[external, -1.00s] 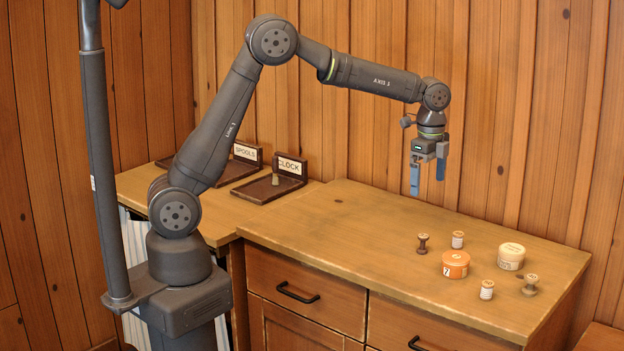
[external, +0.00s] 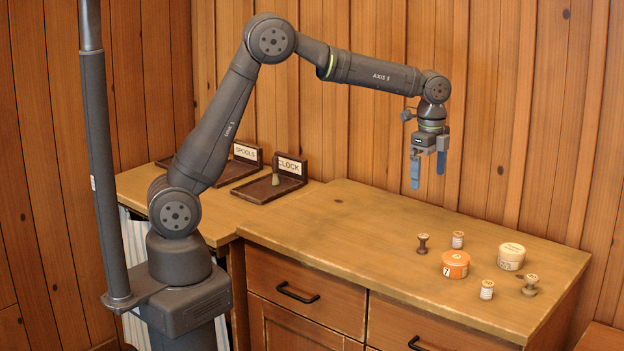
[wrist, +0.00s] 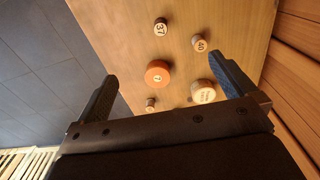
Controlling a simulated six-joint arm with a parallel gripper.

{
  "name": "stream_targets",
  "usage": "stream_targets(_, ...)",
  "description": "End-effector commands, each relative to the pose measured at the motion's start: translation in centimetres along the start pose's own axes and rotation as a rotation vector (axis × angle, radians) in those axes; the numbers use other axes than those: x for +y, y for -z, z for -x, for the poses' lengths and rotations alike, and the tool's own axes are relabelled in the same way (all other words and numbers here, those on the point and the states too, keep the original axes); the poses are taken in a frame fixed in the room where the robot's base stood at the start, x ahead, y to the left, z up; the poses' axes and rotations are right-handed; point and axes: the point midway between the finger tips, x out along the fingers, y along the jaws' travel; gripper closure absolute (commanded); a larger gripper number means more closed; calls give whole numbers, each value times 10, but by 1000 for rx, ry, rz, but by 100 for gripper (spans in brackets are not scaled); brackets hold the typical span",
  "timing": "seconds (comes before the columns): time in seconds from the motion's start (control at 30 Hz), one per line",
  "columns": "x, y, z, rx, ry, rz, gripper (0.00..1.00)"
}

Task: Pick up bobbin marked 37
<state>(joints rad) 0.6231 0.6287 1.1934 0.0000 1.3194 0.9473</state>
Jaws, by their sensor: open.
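The bobbin marked 37 (wrist: 160,28) stands upright at the top middle of the wrist view, its pale top label readable.
An orange jar marked 7 (external: 455,265) and a cream jar (external: 511,257) are near. A dark spool (external: 422,243) and a white one (external: 458,240) stand farther left. Trays labelled SPOOLS (external: 166,161) and CLOCK (external: 250,193) lie left.

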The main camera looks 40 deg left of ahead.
Motion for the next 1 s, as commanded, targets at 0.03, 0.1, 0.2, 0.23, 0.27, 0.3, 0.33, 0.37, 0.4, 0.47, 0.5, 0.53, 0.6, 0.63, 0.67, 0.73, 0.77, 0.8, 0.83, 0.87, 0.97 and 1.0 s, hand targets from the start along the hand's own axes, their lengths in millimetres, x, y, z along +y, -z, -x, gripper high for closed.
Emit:
stream_targets(0.03, 0, 0, 0, 0, 0, 0, 0)
stream_targets(0.1, 0, 0, 0, 0, 0, 0, 8)
stream_targets(0.2, 0, 0, 0, 0, 0, 0, 28)
stream_targets(0.23, 0, 0, 0, 0, 0, 0, 33)
stream_targets(0.27, 0, 0, 0, 0, 0, 0, 39)
stream_targets(0.3, 0, 0, 0, 0, 0, 0, 47)
stream_targets(0.33, 0, 0, 0, 0, 0, 0, 48)
stream_targets(0.37, 0, 0, 0, 0, 0, 0, 48)
stream_targets(0.4, 0, 0, 0, 0, 0, 0, 48)
stream_targets(0.47, 0, 0, 0, 0, 0, 0, 48)
stream_targets(0.5, 0, 0, 0, 0, 0, 0, 48)
stream_targets(0.53, 0, 0, 0, 0, 0, 0, 48)
stream_targets(0.6, 1, -1, 0, 5, 3, 10, 48)
stream_targets(0.63, 2, -2, -1, 11, 7, 23, 48)
stream_targets(0.67, 3, -3, -2, 20, 12, 41, 48)
stream_targets(0.73, 7, -8, -5, 55, 32, 113, 48)
stream_targets(0.77, 10, -10, -6, 77, 43, 154, 48)
stream_targets(0.8, 14, -14, -9, 109, 59, 216, 48)
stream_targets(0.83, 17, -17, -11, 134, 70, 267, 48)
stream_targets(0.87, 20, -20, -14, 161, 81, 319, 48)
stream_targets(0.97, 30, -31, -20, 245, 111, 484, 48)
stream_targets(1.0, 34, -35, -22, 274, 121, 541, 48)
